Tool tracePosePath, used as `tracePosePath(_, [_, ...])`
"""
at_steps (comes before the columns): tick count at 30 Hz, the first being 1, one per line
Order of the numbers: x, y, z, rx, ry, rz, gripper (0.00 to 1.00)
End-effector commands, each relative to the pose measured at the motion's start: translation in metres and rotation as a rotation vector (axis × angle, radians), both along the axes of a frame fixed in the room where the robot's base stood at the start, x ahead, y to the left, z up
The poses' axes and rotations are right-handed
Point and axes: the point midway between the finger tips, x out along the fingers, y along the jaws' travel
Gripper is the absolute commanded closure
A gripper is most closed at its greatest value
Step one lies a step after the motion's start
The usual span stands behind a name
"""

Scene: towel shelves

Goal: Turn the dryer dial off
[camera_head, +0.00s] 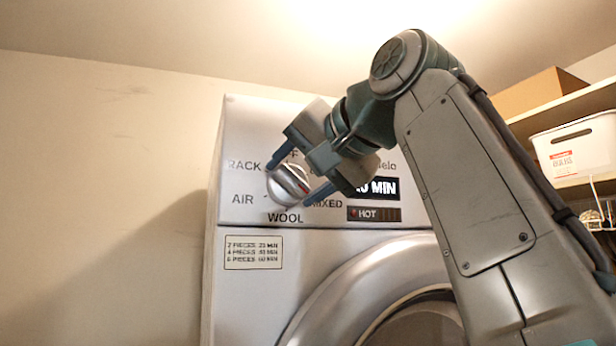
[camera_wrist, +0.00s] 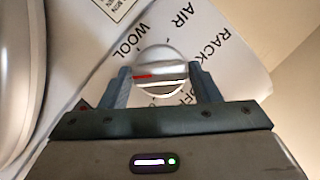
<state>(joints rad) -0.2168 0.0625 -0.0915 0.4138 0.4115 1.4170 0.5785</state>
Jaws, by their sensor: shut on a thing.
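The dryer dial (camera_head: 283,190) is a round silver knob with a raised ridge, on the upper left of the dryer front. Labels RACK, AIR, WOOL and MIXED surround it; OFF, above it, is mostly hidden by my gripper. My gripper (camera_head: 300,179) is shut on the dial's ridge, one blue-grey finger at each end. In the wrist view the dial (camera_wrist: 163,56) sits between the fingertips (camera_wrist: 161,74). A red mark shows on the left part of its ridge there, on the side away from RACK and OFF. The dryer (camera_head: 250,290) stands upright behind.
A display (camera_head: 377,188) reading MIN and a HOT indicator (camera_head: 374,214) lie right of the dial. The round door (camera_head: 345,290) is below. The left wall side is clear.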

Motion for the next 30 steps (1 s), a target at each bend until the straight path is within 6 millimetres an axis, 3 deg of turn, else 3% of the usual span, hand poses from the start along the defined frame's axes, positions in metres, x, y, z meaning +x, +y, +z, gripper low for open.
tracePosePath(23, [0.0021, 0.0012, -0.0048, -0.067, -0.003, 0.003, 0.67])
tracePosePath(24, [0.0021, 0.0011, -0.0049, -0.066, -0.002, 0.003, 0.38])
tracePosePath(25, [0.0022, 0.0011, -0.0048, -0.066, -0.003, 0.002, 0.3])
tracePosePath(30, [0.0016, 0.0005, -0.0033, -0.065, -0.007, 0.001, 0.27])
